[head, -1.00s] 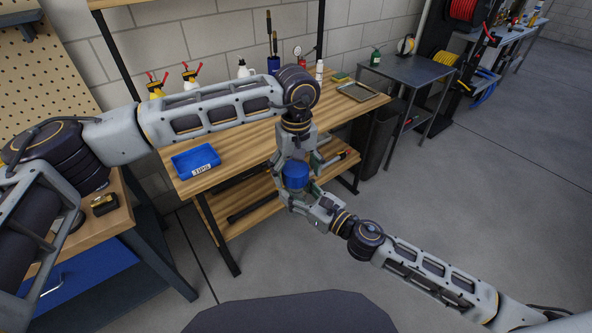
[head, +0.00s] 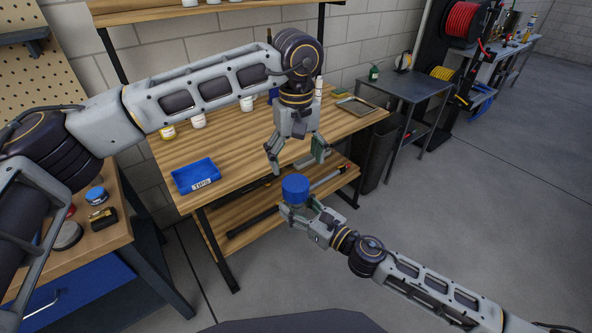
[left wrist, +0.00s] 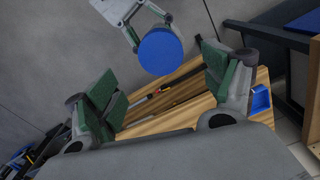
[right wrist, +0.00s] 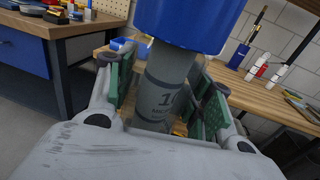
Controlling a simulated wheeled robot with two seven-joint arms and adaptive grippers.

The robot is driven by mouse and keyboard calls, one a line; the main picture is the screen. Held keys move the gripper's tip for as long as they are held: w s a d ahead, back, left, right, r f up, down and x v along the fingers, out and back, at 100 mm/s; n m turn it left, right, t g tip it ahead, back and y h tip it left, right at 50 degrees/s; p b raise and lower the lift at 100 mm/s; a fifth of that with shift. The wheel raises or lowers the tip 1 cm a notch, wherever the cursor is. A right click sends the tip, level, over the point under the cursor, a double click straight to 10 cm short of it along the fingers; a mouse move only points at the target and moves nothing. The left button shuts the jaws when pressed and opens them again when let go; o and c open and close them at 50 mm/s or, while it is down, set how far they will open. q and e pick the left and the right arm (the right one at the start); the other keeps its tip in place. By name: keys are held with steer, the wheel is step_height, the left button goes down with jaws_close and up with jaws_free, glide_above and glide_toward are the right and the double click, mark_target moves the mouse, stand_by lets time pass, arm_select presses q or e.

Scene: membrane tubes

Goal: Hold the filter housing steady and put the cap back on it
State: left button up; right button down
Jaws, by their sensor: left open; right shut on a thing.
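The filter housing (right wrist: 160,88) is a grey cylinder with printed marks, upright in the right wrist view. My right gripper (head: 297,208) is shut on it; the gripper also shows in the right wrist view (right wrist: 160,100). The blue cap (head: 295,186) sits on top of the housing; it shows large in the right wrist view (right wrist: 190,20) and as a blue disc in the left wrist view (left wrist: 160,52). Whether it is fully seated I cannot tell. My left gripper (head: 297,162) is open and empty above the cap, apart from it.
A wooden workbench (head: 240,148) with a lower shelf stands behind the grippers. A blue bin (head: 196,175) lies on its left part and a tray (head: 357,106) at its far right. A second bench (head: 105,230) is at the left. Grey floor is clear at the right.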

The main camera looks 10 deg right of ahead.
arm_select(q)
steer(key=shift+r, duration=1.3)
steer(key=shift+d+f, duration=0.1)
